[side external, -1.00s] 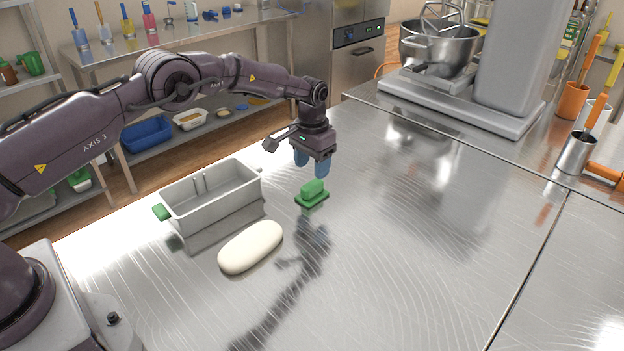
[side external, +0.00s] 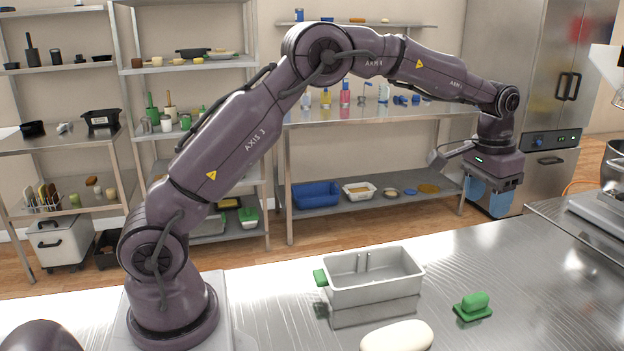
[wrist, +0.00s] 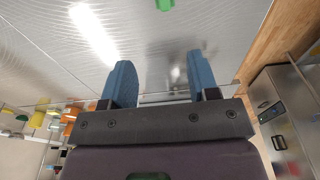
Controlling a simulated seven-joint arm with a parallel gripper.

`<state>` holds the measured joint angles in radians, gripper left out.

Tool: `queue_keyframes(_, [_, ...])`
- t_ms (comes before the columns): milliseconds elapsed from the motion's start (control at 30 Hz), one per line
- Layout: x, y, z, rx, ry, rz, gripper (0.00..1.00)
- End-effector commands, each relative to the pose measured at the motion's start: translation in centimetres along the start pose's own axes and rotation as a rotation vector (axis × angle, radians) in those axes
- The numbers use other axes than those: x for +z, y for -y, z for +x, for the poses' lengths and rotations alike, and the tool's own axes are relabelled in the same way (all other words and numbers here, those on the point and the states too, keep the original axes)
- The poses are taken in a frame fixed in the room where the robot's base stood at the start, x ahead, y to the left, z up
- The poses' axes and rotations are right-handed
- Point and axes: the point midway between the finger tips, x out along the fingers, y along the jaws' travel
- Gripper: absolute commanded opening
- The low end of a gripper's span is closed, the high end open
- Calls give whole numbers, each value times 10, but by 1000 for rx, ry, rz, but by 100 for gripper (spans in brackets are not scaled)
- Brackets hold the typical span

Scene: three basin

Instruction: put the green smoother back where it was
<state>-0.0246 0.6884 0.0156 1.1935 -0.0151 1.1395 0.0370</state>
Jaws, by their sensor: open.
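The green smoother (side external: 473,307), a flat plate with a block handle on top, rests upright on the steel table, right of the grey basin (side external: 372,292). A pale oval dough piece (side external: 397,338) lies in front of the basin, partly cut off by the frame edge. My gripper (side external: 488,206) is open, with blue fingers, well above the table and apart from the smoother. In the wrist view my gripper (wrist: 160,65) has nothing between its fingers. A small green piece (wrist: 165,5) shows at that view's top edge, probably the smoother.
The basin has a green grip at its left end and looks empty. A mixer base (side external: 600,210) stands at the right edge. Shelves with utensils and tubs stand behind the table. The tabletop around the smoother is clear.

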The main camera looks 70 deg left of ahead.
Motion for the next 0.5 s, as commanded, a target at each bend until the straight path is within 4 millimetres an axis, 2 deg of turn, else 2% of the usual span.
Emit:
queue_keyframes(33, [14,-2,-27,0,-29,0,55])
queue_keyframes(200, [70,-6,-91,1,-107,-1,55])
queue_keyframes(333, [123,-9,-124,2,-167,-1,55])
queue_keyframes(500, [197,-13,-145,2,-245,1,55])
